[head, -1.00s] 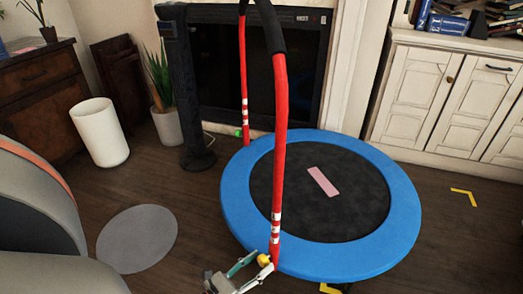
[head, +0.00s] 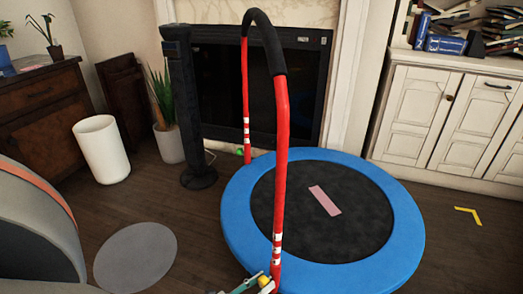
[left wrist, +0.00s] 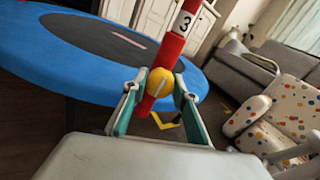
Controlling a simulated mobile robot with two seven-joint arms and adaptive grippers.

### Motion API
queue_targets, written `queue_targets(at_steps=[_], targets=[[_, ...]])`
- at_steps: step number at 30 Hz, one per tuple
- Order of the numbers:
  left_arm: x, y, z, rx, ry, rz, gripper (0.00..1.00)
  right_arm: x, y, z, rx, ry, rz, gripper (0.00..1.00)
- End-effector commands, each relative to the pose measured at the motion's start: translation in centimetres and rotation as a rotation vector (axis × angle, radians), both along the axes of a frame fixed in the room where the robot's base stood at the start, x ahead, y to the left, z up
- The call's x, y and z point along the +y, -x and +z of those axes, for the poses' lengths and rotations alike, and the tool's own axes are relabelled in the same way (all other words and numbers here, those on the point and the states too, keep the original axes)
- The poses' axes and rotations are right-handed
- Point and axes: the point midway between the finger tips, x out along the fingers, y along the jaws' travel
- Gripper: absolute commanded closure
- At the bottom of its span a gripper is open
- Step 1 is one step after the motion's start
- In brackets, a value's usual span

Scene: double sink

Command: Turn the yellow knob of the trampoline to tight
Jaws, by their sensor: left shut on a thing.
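The trampoline (head: 238,236) has a blue rim, a black mat and a red handlebar (head: 281,150) with a black padded top. The yellow knob (head: 264,281) is on the near red post, low in the head view, and shows in the left wrist view (left wrist: 160,81). My left gripper (left wrist: 157,97) has its green-lined fingers on both sides of the yellow knob and is shut on it. In the head view only the finger ends show at the bottom edge. A green knob (head: 240,151) is on the far post. My right gripper is not in view.
A grey round mat (head: 135,257) lies on the floor at left, beside a grey chair (head: 35,225). A white bin (head: 102,149) and a dark column (head: 180,105) stand behind. In the wrist view, a spotted armchair (left wrist: 275,112) and a grey sofa (left wrist: 240,72) are right.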

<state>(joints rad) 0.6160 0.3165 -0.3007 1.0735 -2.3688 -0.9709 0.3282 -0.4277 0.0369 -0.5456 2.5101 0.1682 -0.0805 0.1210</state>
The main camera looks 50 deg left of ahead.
Motion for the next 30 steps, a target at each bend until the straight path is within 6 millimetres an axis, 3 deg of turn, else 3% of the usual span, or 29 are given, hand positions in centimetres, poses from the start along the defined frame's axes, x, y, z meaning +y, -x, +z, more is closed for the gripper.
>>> queue_targets(at_steps=[30], targets=[[-0.03, 0.03, -0.03, 0.001, -0.889, -0.001, 0.94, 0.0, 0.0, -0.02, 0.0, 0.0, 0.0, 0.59]])
